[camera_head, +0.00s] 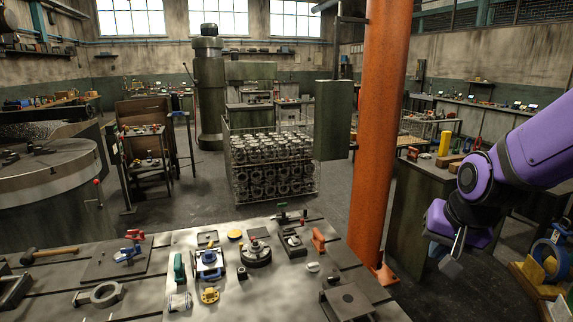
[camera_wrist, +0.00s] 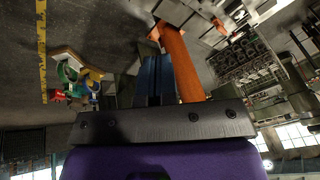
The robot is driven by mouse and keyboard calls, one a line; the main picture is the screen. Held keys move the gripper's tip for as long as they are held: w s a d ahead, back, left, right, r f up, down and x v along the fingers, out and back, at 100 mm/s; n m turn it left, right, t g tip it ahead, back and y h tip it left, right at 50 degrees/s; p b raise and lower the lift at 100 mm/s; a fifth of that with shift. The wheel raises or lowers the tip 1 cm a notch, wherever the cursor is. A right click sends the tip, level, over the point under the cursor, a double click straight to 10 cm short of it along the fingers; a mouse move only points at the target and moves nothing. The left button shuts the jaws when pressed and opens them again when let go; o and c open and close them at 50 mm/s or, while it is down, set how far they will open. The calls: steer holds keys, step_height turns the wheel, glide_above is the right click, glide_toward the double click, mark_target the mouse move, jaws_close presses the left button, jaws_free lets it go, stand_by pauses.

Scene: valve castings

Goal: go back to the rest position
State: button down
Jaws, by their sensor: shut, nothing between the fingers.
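My purple arm reaches in from the right edge of the head view. My gripper (camera_head: 453,262) hangs at its end, to the right of the orange column and clear of the workbench (camera_head: 90,293). In the wrist view my gripper's fingers (camera_wrist: 154,80) are together with nothing held between them. That view is tilted and shows floor, the orange column and the room's windows. No object touches my gripper.
An orange column (camera_head: 374,130) stands between my gripper and the bench. The bench carries several valve parts, clamps and a hammer (camera_head: 48,254). A wire crate of castings (camera_head: 272,165) stands behind. A blue hose reel (camera_head: 548,258) is at the right.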

steer(key=s+d+r+n+t, duration=0.1)
steer(key=s+r+n, duration=0.3)
steer(key=s+r, duration=0.9)
steer(key=shift+s+d+r+n+h, duration=0.15)
steer(key=shift+s+d+n+h, duration=0.2)
steer(key=shift+s+d, duration=0.3)
steer(key=shift+a, duration=0.1)
stand_by(0.7)
